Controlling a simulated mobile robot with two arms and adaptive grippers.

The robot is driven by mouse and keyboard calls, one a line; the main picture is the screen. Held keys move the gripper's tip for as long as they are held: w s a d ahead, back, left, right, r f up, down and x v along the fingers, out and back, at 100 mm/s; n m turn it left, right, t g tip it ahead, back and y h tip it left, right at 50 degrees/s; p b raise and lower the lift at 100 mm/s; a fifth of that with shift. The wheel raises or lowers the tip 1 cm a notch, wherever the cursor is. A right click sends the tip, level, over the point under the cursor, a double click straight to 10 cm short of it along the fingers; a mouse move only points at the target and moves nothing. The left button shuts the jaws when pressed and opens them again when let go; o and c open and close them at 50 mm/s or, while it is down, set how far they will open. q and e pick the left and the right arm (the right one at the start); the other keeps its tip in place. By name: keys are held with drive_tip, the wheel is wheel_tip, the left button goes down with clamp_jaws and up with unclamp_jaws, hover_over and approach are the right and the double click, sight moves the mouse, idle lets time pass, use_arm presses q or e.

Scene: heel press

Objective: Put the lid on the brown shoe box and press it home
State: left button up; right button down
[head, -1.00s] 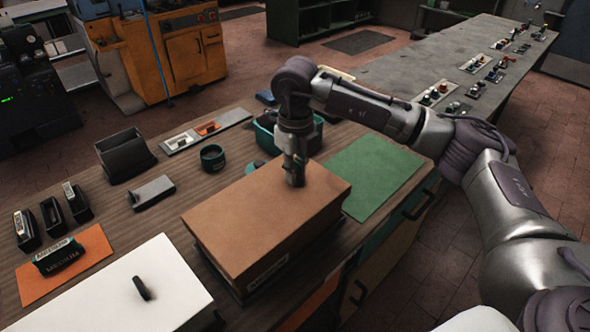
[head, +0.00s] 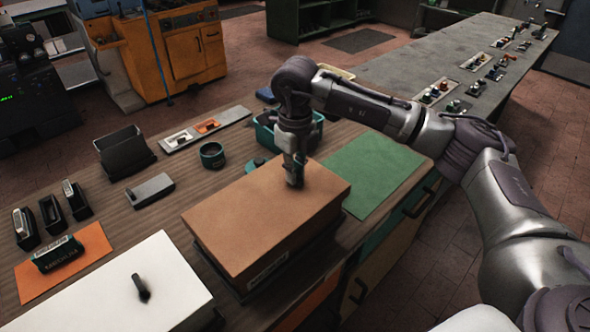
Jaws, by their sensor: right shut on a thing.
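The brown lid (head: 255,215) lies over the shoe box (head: 290,263) near the middle of the table, with its broad flat top facing up. A darker edge of the box shows below the lid's rim, and I cannot tell whether the lid is fully down. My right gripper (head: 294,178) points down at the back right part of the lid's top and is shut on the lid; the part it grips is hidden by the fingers. A pale label shows on the front side. My left gripper is not in view.
A white box (head: 110,295) with a dark knob stands at front left. A green mat (head: 372,172) lies to the right. A teal bin (head: 268,134), a dark round cup (head: 212,156) and a dark holder (head: 124,153) stand behind. An orange mat (head: 85,265) lies at left.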

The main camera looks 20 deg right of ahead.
drive_tip(key=shift+s+f+b, duration=0.1)
drive_tip(key=shift+f+b, duration=0.5)
drive_tip(key=shift+f, duration=0.15)
idle(0.9)
drive_tip(key=c, duration=0.6)
unclamp_jaws()
drive_tip(key=shift+r, duration=0.15)
drive_tip(key=shift+c, duration=0.2)
drive_tip(key=shift+r, duration=0.15)
drive_tip(key=shift+r+p, duration=2.05)
drive_tip(key=shift+r, duration=1.35)
drive_tip(key=shift+f, duration=0.1)
